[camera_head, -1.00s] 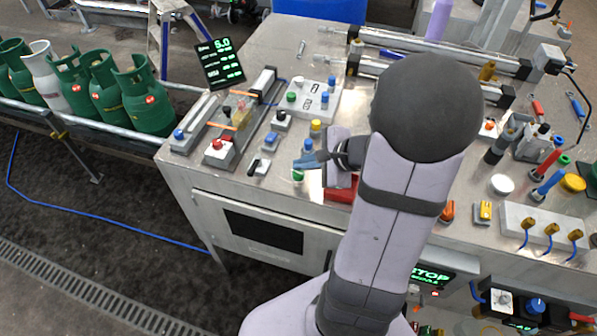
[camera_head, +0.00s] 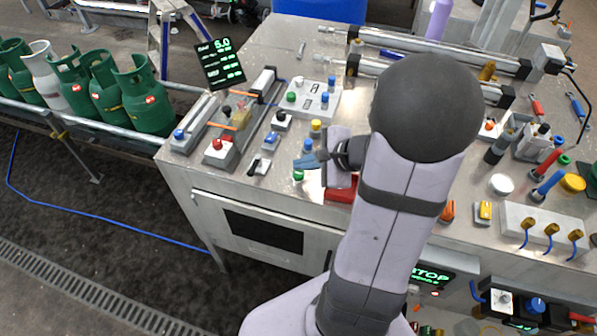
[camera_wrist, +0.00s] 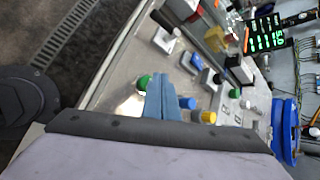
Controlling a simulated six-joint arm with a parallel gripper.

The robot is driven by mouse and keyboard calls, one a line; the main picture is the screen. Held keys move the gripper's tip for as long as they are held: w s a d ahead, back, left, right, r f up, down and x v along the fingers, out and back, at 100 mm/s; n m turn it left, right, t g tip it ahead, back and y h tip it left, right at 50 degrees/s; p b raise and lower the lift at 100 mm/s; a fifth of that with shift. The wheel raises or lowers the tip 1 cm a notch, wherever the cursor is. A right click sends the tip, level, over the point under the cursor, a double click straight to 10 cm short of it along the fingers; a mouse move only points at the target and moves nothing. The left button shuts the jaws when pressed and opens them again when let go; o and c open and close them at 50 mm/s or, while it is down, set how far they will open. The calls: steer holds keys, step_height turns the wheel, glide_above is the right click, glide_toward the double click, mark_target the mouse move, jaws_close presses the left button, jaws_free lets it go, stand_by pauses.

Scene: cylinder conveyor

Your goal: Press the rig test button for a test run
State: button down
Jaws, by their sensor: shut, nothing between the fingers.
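My gripper (camera_head: 305,162) is shut and empty, its blue fingertips together above the front part of the metal bench. In the wrist view the fingers (camera_wrist: 160,98) point away from the camera. A green button (camera_head: 298,176) is just in front of the fingertips; it also shows in the wrist view (camera_wrist: 143,82), left of the fingers. A blue button (camera_head: 308,145) and a yellow button (camera_head: 316,125) stand in line behind it. The wrist view shows this blue button (camera_wrist: 187,103) right of the fingers. I cannot read which is the rig test button. Contact with any button cannot be told.
A red button box (camera_head: 218,148), a black-handled switch (camera_head: 258,166) and a blue switch (camera_head: 270,140) stand left of the fingers. A white button panel (camera_head: 310,97) is behind. A display (camera_head: 221,63) reads 5.0. Green cylinders (camera_head: 143,96) stand on the conveyor.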

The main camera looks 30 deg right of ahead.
steer(key=shift+f, duration=0.15)
steer(key=shift+f+b, duration=0.3)
steer(key=shift+b, duration=0.25)
steer(key=shift+f+b, duration=0.45)
steer(key=shift+b, duration=0.1)
stand_by(0.7)
steer(key=shift+r, duration=0.2)
steer(key=shift+r+p, duration=0.7)
steer(key=shift+p, duration=0.05)
